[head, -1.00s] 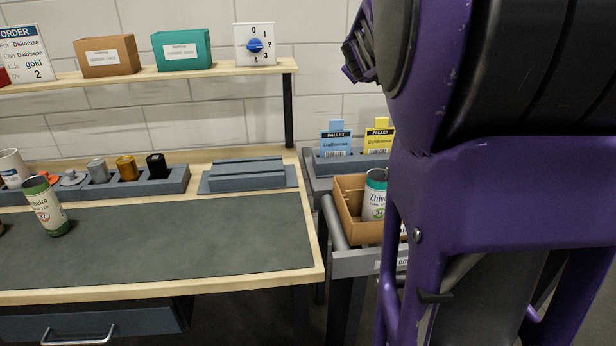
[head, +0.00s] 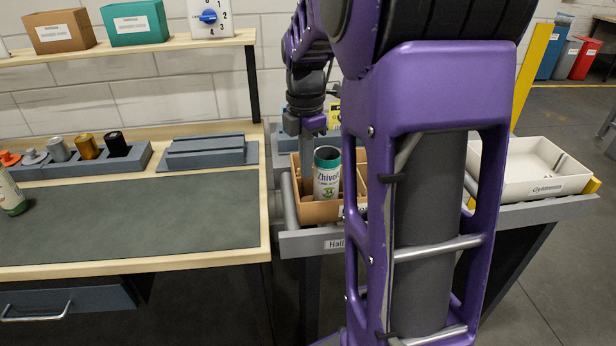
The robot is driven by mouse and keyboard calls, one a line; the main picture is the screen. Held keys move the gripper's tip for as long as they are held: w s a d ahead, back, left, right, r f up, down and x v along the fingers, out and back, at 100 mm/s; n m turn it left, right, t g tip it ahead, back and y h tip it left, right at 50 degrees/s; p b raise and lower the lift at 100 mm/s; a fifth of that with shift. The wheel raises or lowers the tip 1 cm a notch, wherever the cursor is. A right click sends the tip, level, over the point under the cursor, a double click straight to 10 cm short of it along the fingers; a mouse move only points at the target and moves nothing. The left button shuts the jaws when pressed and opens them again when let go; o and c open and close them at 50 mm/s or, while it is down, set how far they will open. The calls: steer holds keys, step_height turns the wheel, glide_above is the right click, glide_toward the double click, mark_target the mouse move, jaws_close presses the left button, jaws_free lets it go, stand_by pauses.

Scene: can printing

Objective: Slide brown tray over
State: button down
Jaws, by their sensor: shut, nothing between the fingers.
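The brown tray (head: 295,209) sits on a grey stand right of the workbench, partly hidden behind my purple arm. It has a divider, and a can (head: 327,180) with a teal rim and a label starting "Zhivo" stands upright in it. My gripper (head: 306,150) points down at the tray's back left, behind and left of the can. It is shut with nothing held. Its fingertips are small and partly hidden, so I cannot tell whether they touch the tray.
A white tray (head: 510,190) sits on the stand to the right, past my arm. The grey stand (head: 310,243) has a front lip with a label. The workbench mat (head: 130,225) at left is mostly clear. A yellow post (head: 531,75) rises behind.

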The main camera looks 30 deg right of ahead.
step_height(320, 180, down, 9)
steer(key=shift+b, duration=0.65)
steer(key=shift+a, duration=0.15)
